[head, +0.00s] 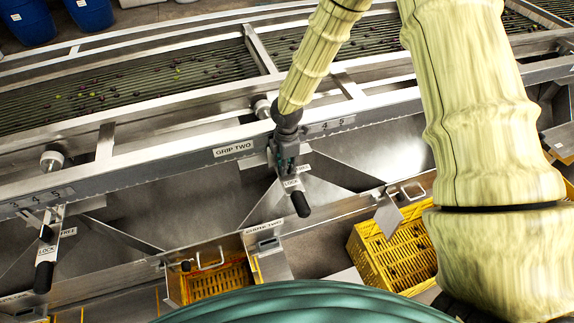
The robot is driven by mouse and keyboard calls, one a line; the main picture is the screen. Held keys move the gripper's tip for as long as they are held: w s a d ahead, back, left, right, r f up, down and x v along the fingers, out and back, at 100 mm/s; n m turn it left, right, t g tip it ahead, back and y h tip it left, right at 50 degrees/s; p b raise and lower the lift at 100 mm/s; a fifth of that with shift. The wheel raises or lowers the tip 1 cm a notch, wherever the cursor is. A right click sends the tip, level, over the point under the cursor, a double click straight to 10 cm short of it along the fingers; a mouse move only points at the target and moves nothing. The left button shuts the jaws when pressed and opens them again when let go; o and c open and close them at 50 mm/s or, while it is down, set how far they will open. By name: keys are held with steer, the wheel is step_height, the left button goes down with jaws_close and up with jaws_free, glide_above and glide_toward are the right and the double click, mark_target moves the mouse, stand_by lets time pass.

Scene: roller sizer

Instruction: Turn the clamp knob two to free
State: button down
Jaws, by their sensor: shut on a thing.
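My gripper (285,157) reaches down from my arm onto the station below the GRIP TWO label (233,149). Its fingers are shut at the top of the lever plate, where clamp knob two sits; the knob itself is hidden by the fingers. Just below the fingers is a LOCK label (292,183), with a black handle (300,204) pointing down toward the viewer. Another label beside the fingers is partly covered. I cannot tell the knob's angle.
A similar lever with a small black knob (47,233) stands at the left. A metal rail (150,158) with scale numbers runs behind my gripper. Yellow crates (215,281) sit below the chutes. Rollers carrying olives (120,95) lie beyond. Blue barrels (28,20) stand at the back left.

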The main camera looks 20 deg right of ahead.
steer(key=c, duration=1.4)
jaws_free()
steer(key=shift+c, duration=0.2)
steer(key=shift+r, duration=0.15)
step_height(320, 180, up, 12)
